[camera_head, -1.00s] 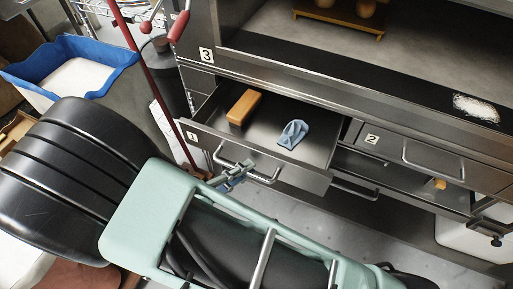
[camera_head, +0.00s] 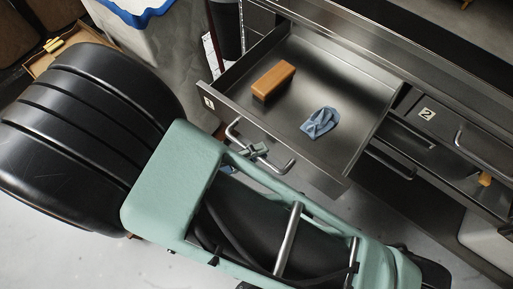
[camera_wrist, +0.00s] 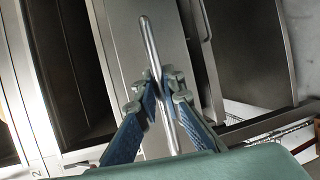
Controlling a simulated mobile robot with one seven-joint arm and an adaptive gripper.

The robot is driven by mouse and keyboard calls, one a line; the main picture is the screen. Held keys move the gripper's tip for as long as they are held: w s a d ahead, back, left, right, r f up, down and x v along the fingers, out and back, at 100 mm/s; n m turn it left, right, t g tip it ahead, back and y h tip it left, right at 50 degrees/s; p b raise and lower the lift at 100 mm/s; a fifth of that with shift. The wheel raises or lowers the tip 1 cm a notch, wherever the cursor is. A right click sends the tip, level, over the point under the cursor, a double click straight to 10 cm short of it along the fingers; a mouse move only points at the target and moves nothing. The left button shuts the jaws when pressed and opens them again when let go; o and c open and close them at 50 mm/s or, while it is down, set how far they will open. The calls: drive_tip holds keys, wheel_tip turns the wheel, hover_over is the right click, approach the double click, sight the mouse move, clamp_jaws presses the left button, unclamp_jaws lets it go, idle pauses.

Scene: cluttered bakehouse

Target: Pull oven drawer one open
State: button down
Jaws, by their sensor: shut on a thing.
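Oven drawer one (camera_head: 345,82) is a steel drawer pulled well out from the oven front, with a "1" label on its front panel. Inside lie an orange-brown block (camera_head: 273,81) and a crumpled blue cloth (camera_head: 320,122). Its bar handle (camera_head: 289,166) is on the front panel. My gripper (camera_head: 256,152) is at the handle, partly hidden by my own arm. In the wrist view the two fingers of my gripper (camera_wrist: 160,93) are closed around the handle bar (camera_wrist: 149,45).
Drawer two (camera_head: 446,125), to the right, has its own handle, with an open space below it. A blue-rimmed bin (camera_head: 138,14) stands at the top left, beside a dark cylinder (camera_head: 228,30).

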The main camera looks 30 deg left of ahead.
drive_tip(key=c, duration=2)
unclamp_jaws()
drive_tip(key=shift+r, duration=0.15)
